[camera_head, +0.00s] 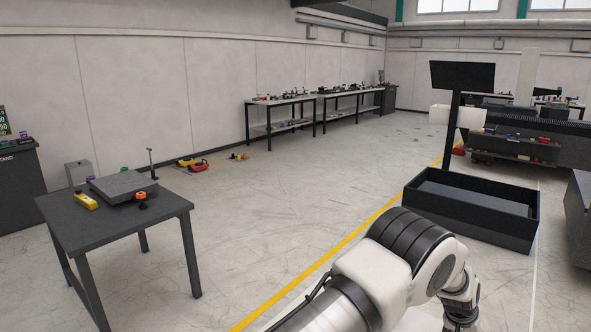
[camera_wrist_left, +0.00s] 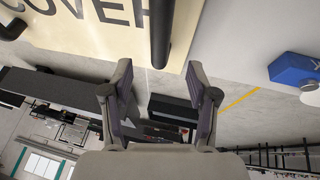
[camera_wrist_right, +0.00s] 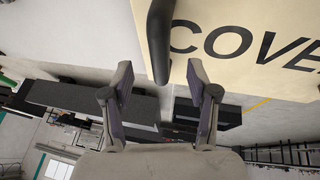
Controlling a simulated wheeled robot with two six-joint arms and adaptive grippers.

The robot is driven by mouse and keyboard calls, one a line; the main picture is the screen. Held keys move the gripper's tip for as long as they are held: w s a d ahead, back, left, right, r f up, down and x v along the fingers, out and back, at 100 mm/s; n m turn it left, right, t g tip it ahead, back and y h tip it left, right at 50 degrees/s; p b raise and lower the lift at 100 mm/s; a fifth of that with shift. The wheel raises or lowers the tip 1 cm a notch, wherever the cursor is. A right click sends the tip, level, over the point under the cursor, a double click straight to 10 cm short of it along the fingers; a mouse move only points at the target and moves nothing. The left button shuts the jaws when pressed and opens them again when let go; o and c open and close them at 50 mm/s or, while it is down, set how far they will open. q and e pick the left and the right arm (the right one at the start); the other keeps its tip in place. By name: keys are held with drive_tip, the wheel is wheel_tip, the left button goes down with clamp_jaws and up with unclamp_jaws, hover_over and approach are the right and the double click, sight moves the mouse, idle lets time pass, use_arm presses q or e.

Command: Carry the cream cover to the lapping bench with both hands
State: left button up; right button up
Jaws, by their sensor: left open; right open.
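The cream cover (camera_wrist_left: 95,45) fills the top left of the left wrist view, with dark letters on it. It also fills the top right of the right wrist view (camera_wrist_right: 235,70). A black handle (camera_wrist_left: 161,32) points down toward my open left gripper (camera_wrist_left: 157,72). Another black handle (camera_wrist_right: 160,38) reaches down toward my open right gripper (camera_wrist_right: 157,72). Each handle's end shows in line with the gap between the fingertips; I cannot tell the depth. Neither gripper holds anything. The cover is out of the head view.
A dark table (camera_head: 170,207) with a grey slab (camera_head: 123,186) stands at left in the head view; I cannot tell whether it is the lapping bench. An open black bin (camera_head: 470,222) stands at right. Long benches (camera_head: 280,102) line the back wall. The middle floor is clear.

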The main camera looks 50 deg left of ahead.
drive_tip(key=shift+v, duration=0.9)
use_arm(q)
drive_tip(key=v, duration=1.2)
drive_tip(key=shift+w, duration=0.1)
use_arm(e)
drive_tip(key=v, duration=1.1)
drive_tip(key=shift+r, duration=0.35)
drive_tip(key=shift+s, duration=0.1)
